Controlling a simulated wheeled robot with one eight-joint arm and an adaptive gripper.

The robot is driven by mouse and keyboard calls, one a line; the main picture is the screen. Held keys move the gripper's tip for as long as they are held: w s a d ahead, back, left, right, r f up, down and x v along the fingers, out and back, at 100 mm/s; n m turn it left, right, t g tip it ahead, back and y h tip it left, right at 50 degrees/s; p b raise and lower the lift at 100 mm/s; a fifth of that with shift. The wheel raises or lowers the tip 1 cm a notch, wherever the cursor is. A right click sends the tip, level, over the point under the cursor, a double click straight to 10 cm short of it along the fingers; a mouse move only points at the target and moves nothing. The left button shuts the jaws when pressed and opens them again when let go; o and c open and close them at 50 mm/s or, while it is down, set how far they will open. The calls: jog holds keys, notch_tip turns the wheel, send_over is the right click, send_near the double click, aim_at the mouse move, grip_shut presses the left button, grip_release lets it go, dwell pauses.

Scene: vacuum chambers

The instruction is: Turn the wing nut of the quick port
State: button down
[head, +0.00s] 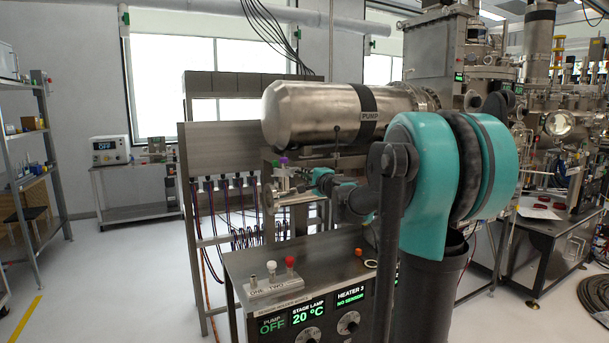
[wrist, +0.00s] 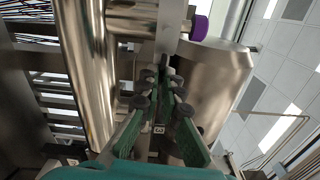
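My gripper (wrist: 164,72) has its green fingers drawn close together at the dark tips. A thin flat metal piece (wrist: 172,28), which looks like a wing of the wing nut, runs down between the tips. The gap is narrow and the fingers appear shut on it; the exact contact is small and partly hidden by the fingers. In the head view, the quick port with its small metal fittings (head: 281,193) sits below the big steel cylinder, at the left end of my wrist. The fingertips are too small to make out there.
The steel cylinder labelled PUMP (head: 315,113) hangs just above the port. Open floor lies to the left.

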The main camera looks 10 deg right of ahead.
jog(key=shift+s+a+f+m, duration=0.1)
jog(key=shift+a+m, duration=0.05)
jog(key=shift+m, duration=5.4)
jog(key=shift+s+a+r+m, duration=0.1)
jog(key=shift+m, duration=5.4)
jog(key=shift+a+f+m, duration=0.1)
jog(key=shift+a+m, duration=0.05)
jog(key=shift+m, duration=5.4)
jog(key=c, duration=2)
grip_release()
